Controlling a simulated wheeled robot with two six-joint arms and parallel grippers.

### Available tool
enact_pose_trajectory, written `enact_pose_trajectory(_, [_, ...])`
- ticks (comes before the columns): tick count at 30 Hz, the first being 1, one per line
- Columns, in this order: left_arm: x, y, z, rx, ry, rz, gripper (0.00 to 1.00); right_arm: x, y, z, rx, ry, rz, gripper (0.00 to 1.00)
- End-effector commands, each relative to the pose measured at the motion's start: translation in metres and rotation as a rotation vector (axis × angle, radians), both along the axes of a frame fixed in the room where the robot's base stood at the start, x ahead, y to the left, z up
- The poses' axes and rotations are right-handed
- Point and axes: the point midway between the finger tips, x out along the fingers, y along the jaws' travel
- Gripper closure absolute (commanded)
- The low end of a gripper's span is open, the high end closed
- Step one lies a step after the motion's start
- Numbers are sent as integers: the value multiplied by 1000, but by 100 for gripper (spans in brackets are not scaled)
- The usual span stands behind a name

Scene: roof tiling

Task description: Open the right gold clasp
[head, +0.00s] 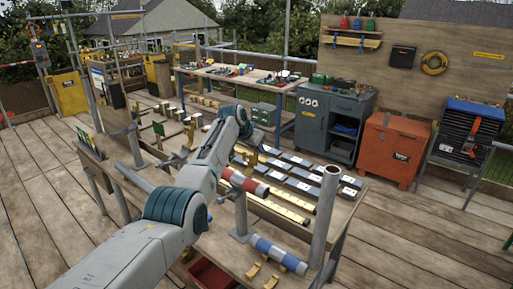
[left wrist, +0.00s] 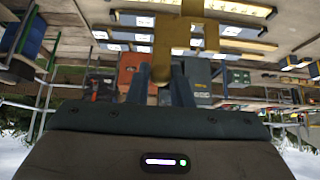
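My left gripper (head: 249,150) is at the end of the arm that crosses the middle of the head view, above the bench. A gold clasp (head: 253,161) shows right at its fingertips. In the left wrist view the gold clasp (left wrist: 188,36) has a broad plate and a narrow tab. The tab lies between the two fingers of my left gripper (left wrist: 162,85) and fills the gap, so the fingers look closed on it. Two more small gold clasps (head: 253,272) (head: 271,283) lie at the front of the bench. My right gripper is out of view.
A blue-and-white cylinder (head: 278,254) lies at the front. A tall grey post (head: 325,215) stands at the right of the bench (head: 225,252). Rows of dark and light blocks (head: 300,177) cover the bench behind.

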Motion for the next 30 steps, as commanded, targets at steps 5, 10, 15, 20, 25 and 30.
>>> enact_pose_trajectory(5, [-1,0,-2,-1,3,0,59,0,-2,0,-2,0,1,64])
enact_pose_trajectory(10, [0,0,-1,0,1,-1,59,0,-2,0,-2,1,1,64])
enact_pose_trajectory(15, [-1,1,1,-1,0,-1,59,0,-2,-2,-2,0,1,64])
enact_pose_trajectory(20, [-7,5,10,-1,-3,-1,59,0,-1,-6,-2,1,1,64])
enact_pose_trajectory(25, [-18,13,26,-2,-4,1,59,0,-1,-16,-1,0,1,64])
enact_pose_trajectory(30, [-34,23,49,-1,-3,1,59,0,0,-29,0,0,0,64])
